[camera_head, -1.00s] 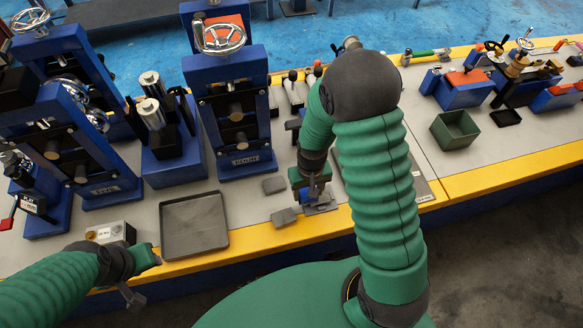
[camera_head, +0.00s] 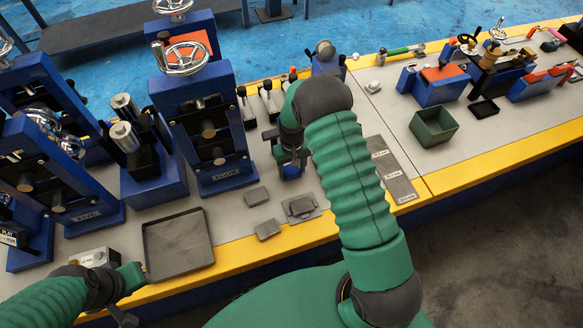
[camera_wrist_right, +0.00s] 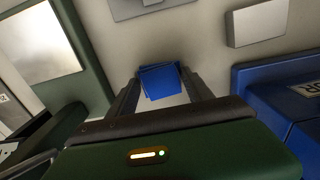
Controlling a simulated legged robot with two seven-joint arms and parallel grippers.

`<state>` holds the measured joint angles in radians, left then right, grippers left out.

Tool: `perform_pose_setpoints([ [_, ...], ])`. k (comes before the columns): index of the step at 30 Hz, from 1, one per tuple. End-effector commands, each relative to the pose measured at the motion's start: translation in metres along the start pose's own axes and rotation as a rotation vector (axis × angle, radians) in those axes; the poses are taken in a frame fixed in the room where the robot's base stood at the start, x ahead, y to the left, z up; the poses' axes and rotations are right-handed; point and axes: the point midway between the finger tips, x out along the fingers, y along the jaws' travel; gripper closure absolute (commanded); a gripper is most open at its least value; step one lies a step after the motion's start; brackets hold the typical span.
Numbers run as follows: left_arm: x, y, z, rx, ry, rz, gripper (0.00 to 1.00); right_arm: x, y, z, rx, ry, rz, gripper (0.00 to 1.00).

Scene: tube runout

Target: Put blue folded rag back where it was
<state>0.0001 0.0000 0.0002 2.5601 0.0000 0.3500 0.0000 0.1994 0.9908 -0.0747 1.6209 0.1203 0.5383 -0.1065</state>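The blue folded rag (camera_wrist_right: 162,82) sits between the two fingertips of my right gripper (camera_wrist_right: 163,92) in the right wrist view, with a finger against each side. In the head view my right gripper (camera_head: 291,160) points down over the grey bench top, right of the blue press.
A grey block on a thin plate (camera_head: 301,208) and two loose grey blocks (camera_head: 257,196) lie in front of the gripper. The blue press (camera_head: 212,140) stands close on the left. A dark tray (camera_head: 178,246), a green bin (camera_head: 433,127) and a marked grey strip (camera_head: 390,170) are also on the bench.

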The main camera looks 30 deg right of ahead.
Motion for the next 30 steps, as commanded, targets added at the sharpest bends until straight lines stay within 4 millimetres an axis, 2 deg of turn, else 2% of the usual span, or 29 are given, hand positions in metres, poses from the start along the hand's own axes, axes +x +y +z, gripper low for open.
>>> perform_pose_setpoints([
  [1,0.000,0.000,0.000,0.000,0.000,0.000,0.64,0.000,-0.001,0.000,-0.001,0.000,0.001,0.33],
  [3,0.000,0.000,0.000,0.000,0.000,0.000,0.64,-0.001,-0.001,0.001,-0.001,0.000,0.002,0.24],
  [4,0.000,0.000,0.000,0.000,0.000,0.000,0.64,-0.001,-0.002,0.001,-0.001,0.000,0.002,0.23],
  [14,0.000,0.000,0.000,0.000,0.000,0.000,0.64,-0.005,-0.002,0.000,-0.001,0.001,0.002,0.23],
  [17,-0.001,0.000,0.000,0.000,0.000,0.000,0.64,-0.021,-0.002,-0.001,-0.001,0.005,0.001,0.23],
  [24,-0.002,0.000,-0.001,0.000,0.000,0.000,0.64,-0.084,-0.002,-0.001,-0.001,0.005,0.002,0.23],
  [30,-0.003,0.000,-0.001,0.000,0.000,0.000,0.64,-0.116,-0.003,0.000,-0.002,0.001,0.002,0.23],
])
